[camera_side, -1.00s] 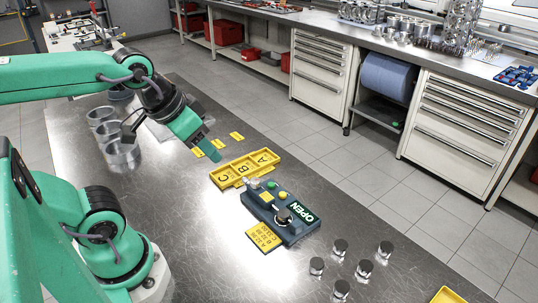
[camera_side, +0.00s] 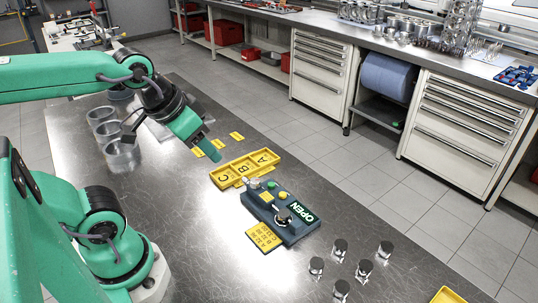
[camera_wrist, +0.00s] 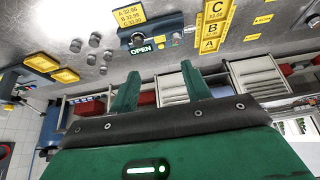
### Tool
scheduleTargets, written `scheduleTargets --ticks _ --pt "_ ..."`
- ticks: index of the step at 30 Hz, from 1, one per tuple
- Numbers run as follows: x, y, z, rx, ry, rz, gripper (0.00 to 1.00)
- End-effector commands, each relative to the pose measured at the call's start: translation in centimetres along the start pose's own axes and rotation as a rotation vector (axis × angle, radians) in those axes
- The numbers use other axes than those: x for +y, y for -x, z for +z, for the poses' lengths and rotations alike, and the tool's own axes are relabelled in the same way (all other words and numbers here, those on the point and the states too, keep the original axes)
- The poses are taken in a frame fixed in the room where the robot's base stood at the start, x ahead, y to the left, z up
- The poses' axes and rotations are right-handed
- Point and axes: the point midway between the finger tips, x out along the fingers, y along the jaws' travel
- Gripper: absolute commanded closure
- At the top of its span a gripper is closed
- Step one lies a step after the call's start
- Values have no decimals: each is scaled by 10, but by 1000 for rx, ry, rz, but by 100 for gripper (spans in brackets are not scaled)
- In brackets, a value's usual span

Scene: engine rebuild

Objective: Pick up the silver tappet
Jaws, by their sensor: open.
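Several small silver tappets (camera_side: 364,270) stand apart in a loose group on the metal bench, at the lower right of the side view. They also show at the upper left of the wrist view (camera_wrist: 92,57). My gripper (camera_side: 208,149) is up above the bench at the left, well away from the tappets, near the yellow ABC tray. In the wrist view its two green fingers (camera_wrist: 162,78) are spread with nothing between them.
A dark gauge block (camera_side: 290,228) marked OPEN stands between the yellow ABC tray (camera_side: 222,181) and the tappets. A yellow number card (camera_side: 264,237) lies beside it. Larger silver cups (camera_side: 122,154) stand at the left. Another yellow tray (camera_side: 447,295) is at the bottom right.

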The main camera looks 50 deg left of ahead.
Motion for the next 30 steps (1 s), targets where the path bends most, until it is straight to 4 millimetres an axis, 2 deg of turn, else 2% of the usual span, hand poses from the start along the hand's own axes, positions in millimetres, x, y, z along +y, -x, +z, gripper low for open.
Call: scheduleTargets --ticks 14,16,30 --pt "0 0 0 0 0 0 52" --pt "0 0 0 0 0 0 65" --pt "1 -3 -4 -15 15 3 65"
